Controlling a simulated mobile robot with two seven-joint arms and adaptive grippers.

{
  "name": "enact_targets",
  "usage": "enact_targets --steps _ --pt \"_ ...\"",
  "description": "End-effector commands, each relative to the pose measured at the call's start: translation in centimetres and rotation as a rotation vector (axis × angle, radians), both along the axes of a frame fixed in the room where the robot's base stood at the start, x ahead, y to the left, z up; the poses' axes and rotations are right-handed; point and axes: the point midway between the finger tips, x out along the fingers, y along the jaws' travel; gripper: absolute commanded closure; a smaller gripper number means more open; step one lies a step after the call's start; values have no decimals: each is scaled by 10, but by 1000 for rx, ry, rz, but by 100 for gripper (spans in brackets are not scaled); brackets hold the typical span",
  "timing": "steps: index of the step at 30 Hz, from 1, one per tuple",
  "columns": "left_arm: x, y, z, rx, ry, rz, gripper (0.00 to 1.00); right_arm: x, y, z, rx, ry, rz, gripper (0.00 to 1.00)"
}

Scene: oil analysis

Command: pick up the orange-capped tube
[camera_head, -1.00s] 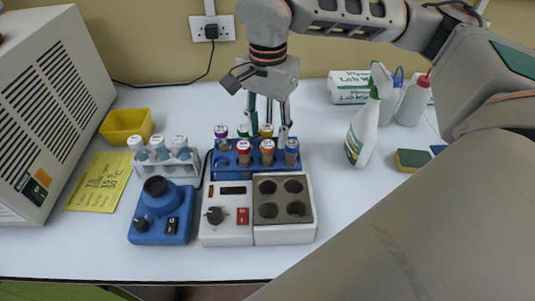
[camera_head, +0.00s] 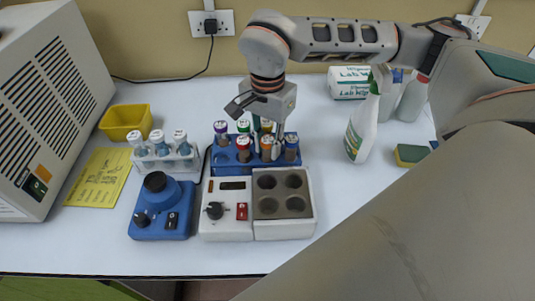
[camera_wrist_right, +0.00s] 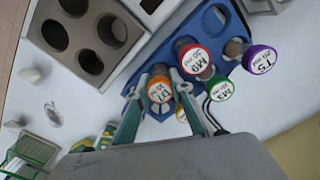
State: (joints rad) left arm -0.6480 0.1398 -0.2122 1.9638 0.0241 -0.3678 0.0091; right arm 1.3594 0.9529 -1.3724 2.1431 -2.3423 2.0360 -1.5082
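The orange-capped tube (camera_head: 267,143) stands in the front row of the blue rack (camera_head: 228,168), between a red-capped tube (camera_head: 243,144) and a grey-capped tube (camera_head: 291,143). My right gripper (camera_head: 266,137) points down over it, with a finger on either side. In the right wrist view the orange cap (camera_wrist_right: 160,91) lies between the two fingertips of the right gripper (camera_wrist_right: 159,80), which look open with little room to spare. Any contact below the cap is hidden. My left gripper is not in view.
Purple (camera_head: 221,128), green (camera_head: 243,126) and yellow-capped tubes (camera_wrist_right: 181,115) stand close behind in the rack. A heating block (camera_head: 283,232) with empty wells is in front, beside a blue mixer (camera_head: 160,207). A spray bottle (camera_head: 362,130) stands to the right.

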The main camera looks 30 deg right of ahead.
Motion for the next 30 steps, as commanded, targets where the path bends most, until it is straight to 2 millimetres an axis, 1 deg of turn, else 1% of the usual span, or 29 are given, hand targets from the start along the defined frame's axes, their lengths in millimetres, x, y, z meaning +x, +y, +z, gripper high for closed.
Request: enact_targets --steps 10,13,16,20,23,26,30 --pt "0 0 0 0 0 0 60 0 0 2 0 -1 0 98" --pt "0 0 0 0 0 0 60 1 0 8 0 -1 0 98" --pt "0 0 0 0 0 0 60 1 0 19 -1 -4 0 98" --pt "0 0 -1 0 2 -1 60 1 0 39 -1 -6 -1 98" --pt "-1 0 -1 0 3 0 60 1 0 58 -1 -6 -1 98" --pt "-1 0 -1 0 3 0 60 2 0 79 0 -7 -1 98" --pt "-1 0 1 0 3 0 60 2 0 116 1 -9 -1 98"
